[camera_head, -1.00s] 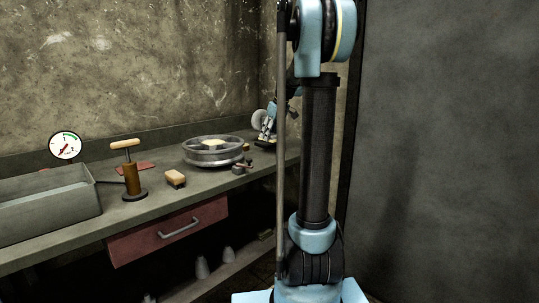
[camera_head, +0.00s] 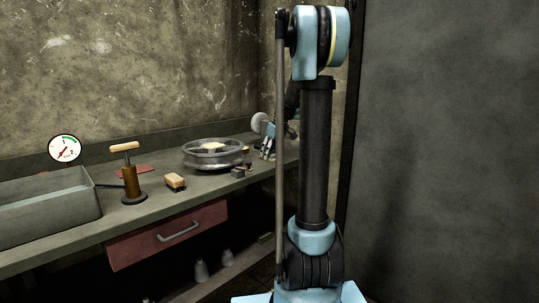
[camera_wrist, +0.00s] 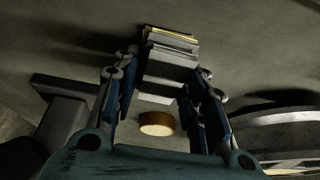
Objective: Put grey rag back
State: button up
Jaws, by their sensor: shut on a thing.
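My gripper (camera_head: 267,143) is low over the far right end of the bench, beyond the metal ring. In the wrist view my gripper (camera_wrist: 160,98) has its two fingers on either side of a pale grey layered thing (camera_wrist: 168,72) with a yellowish far edge. It looks like the folded grey rag, but the picture is too dark to be sure. The fingers appear closed on its sides. A round wooden-coloured piece (camera_wrist: 156,124) shows below it between the fingers. In the head view the held thing cannot be made out.
The metal ring (camera_head: 212,160) lies left of my gripper and shows at the right in the wrist view (camera_wrist: 290,130). A brush (camera_head: 175,182), a wooden-handled tool (camera_head: 130,180), a grey metal box (camera_head: 50,215) and a gauge (camera_head: 64,149) are further left. A dark wall (camera_head: 450,150) closes the right.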

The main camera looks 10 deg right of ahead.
jog(key=o, duration=1.1)
jog(key=shift+r, duration=0.1)
jog(key=v, duration=1.2)
jog(key=s+a+f+m, duration=0.1)
jog(key=s+f, duration=0.2)
jog(key=s, duration=0.4)
jog(key=s+a+f+m+h, duration=0.1)
jog(key=s+f, duration=0.2)
jog(key=s, duration=0.5)
jog(key=s+a+f+m, duration=0.1)
jog(key=s+a+f, duration=0.15)
jog(key=s, duration=0.45)
jog(key=s+d+f+m+g+h, duration=0.1)
jog(key=s+f+m, duration=0.3)
jog(key=s+f, duration=1.2)
jog(key=shift+s+d+h, duration=0.3)
jog(key=shift+s, duration=0.7)
jog(key=shift+f, duration=0.1)
